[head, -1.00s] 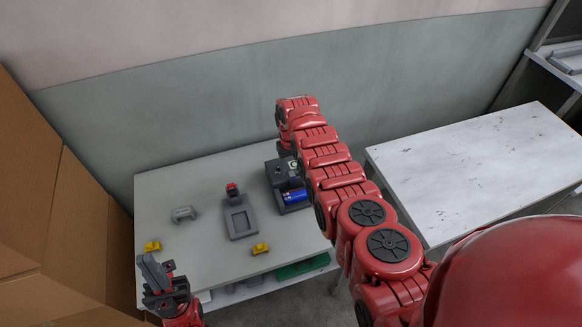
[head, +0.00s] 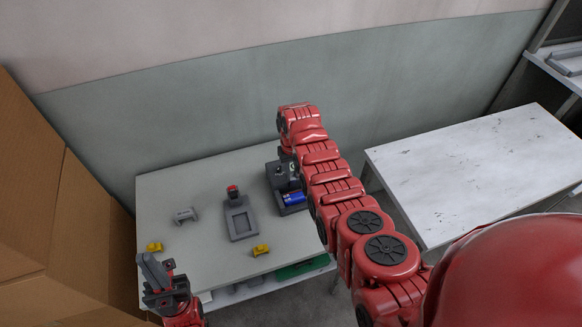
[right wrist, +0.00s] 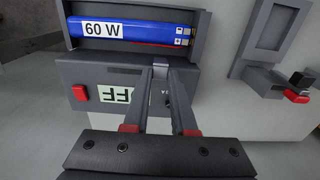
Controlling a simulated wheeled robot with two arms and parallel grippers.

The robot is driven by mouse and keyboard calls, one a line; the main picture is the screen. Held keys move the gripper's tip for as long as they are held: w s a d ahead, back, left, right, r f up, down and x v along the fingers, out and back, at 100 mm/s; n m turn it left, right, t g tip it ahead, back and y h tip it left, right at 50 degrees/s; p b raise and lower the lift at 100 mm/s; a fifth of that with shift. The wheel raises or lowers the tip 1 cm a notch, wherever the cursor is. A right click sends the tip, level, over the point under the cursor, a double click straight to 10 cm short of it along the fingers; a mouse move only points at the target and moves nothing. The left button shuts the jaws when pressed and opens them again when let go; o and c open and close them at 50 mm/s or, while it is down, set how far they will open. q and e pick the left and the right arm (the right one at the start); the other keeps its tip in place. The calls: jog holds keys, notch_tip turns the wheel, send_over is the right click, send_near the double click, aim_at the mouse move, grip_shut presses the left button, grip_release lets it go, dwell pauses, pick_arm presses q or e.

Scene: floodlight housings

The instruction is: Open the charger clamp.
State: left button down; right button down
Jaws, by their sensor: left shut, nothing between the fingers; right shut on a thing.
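The dark grey charger (head: 290,207) stands at the right of the grey table, holding a blue battery (head: 293,198). In the right wrist view, the charger (right wrist: 90,70) has a red button (right wrist: 80,93), a partly covered label and the battery (right wrist: 135,31) marked "60 W". My right gripper (right wrist: 161,72) is shut on a small grey tab, apparently the charger clamp (right wrist: 160,68), at the edge beside the battery bay. The fingers hide most of it. In the head view my right arm partly covers the charger. My left gripper (head: 155,268) is shut and empty at the table's front left.
A grey fixture (head: 240,236) with a red knob (head: 232,188) lies left of the charger. A grey bracket (head: 186,215) and two yellow blocks (head: 154,247) (head: 260,250) are on the table. A cardboard box (head: 50,220) borders the left. A white table (head: 470,165) stands at right.

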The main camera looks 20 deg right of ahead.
jog(key=shift+s+f, duration=0.1)
jog(key=shift+s, duration=0.35)
jog(key=c, duration=0.7)
grip_release()
jog(key=shift+w, duration=0.1)
jog(key=shift+r+b, duration=0.3)
jog(key=shift+r, duration=0.4)
notch_tip(320, 180, up, 4)
jog(key=shift+w+b, duration=0.1)
jog(key=shift+b, duration=0.85)
notch_tip(320, 180, up, 3)
jog(key=p, duration=0.1)
notch_tip(320, 180, up, 9)
jog(key=p, duration=0.9)
send_over(292, 177)
jog(key=shift+s+r, duration=0.1)
jog(key=shift+s, duration=0.1)
